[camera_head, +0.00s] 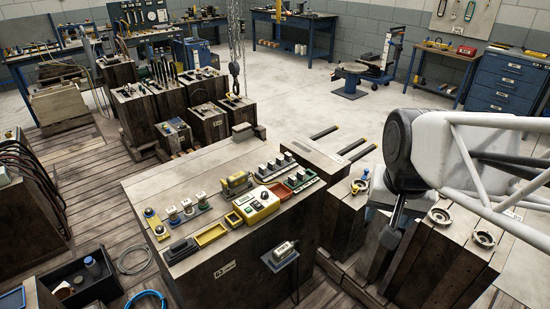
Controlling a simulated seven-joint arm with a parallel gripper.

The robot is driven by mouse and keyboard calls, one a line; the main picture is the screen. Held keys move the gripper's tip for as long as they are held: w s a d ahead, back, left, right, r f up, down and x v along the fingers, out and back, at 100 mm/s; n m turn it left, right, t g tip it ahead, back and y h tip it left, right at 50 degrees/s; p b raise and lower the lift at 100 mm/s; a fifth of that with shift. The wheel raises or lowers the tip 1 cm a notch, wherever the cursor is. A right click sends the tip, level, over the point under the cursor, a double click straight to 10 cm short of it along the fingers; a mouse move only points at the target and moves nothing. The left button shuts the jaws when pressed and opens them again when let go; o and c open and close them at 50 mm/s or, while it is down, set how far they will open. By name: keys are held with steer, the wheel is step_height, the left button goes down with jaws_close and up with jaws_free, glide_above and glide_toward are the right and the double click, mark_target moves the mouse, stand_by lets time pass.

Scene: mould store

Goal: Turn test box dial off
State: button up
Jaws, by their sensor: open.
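The test box (257,205) is a small yellow box with a pale top panel, on the front part of a dark block-shaped bench. Small controls show on its top, but the dial's setting is too small to read. My arm comes in from the right, with a white link and a black joint. Below this joint hangs a slim dark part that looks like my gripper (391,237). It is to the right of the test box and well apart from it, with nothing visible in it. Its fingers are hard to make out.
On the same bench top (185,185), a yellow tray (211,234), an orange-red tray (281,189), a black box (181,250) and several knobs and switches crowd around the test box. A small grey device (284,250) sits on a front bracket. The bench top's back left is clear.

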steer(key=w+a+f+m, duration=0.2)
steer(key=w+a+m, duration=0.25)
steer(key=w, duration=0.75)
steer(key=m+g, duration=0.2)
steer(key=m, duration=1)
glide_toward(265, 193)
steer(key=shift+s+d+f, duration=0.15)
steer(key=shift+d+f, duration=0.05)
steer(key=shift+f, duration=0.05)
steer(key=shift+w+a+f, duration=0.2)
steer(key=shift+a+f, duration=0.05)
steer(key=shift+f, duration=0.05)
steer(key=shift+f, duration=3.9)
